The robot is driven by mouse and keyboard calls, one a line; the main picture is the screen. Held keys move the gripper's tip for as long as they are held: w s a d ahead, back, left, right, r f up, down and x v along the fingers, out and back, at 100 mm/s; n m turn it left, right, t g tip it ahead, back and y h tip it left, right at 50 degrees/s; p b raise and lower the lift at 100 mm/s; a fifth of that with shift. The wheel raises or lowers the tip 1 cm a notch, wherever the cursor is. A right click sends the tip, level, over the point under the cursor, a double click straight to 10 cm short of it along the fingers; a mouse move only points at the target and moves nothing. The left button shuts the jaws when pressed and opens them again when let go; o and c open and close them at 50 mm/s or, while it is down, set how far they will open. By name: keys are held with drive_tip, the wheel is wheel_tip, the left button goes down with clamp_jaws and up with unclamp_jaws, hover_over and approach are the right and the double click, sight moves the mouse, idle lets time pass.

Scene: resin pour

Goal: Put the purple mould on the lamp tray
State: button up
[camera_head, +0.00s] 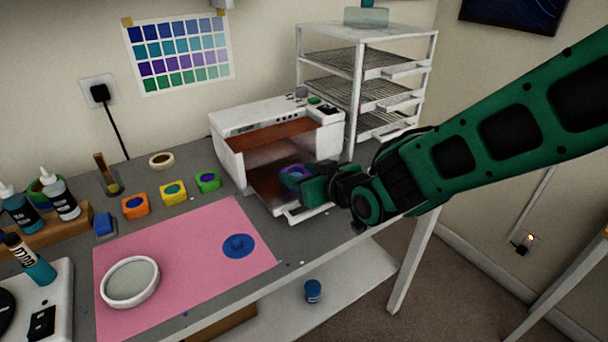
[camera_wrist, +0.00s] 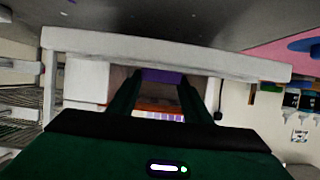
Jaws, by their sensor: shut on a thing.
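The purple mould (camera_head: 293,171), with a blue-green middle, is between the fingers of my gripper (camera_head: 308,182) at the open front of the white lamp box. The lamp tray (camera_head: 306,214) is out at the front of the box, with its pale front lip and brown floor showing. The mould is over the tray's floor; I cannot tell whether it touches it. In the wrist view, a strip of the purple mould (camera_wrist: 160,76) shows between the fingertips of my gripper (camera_wrist: 158,88), and the tray's pale front bar (camera_wrist: 170,52) crosses the picture.
The lamp box (camera_head: 232,160) stands beside a wire rack (camera_head: 365,75). Orange (camera_head: 135,207), yellow (camera_head: 173,192) and green (camera_head: 207,181) moulds stand left of it. A pink mat (camera_head: 180,270) holds a round dish (camera_head: 130,282) and a blue piece (camera_head: 238,246).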

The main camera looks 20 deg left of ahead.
drive_tip(key=o, duration=1.1)
drive_tip(key=shift+c, duration=0.2)
drive_tip(key=v, duration=1.2)
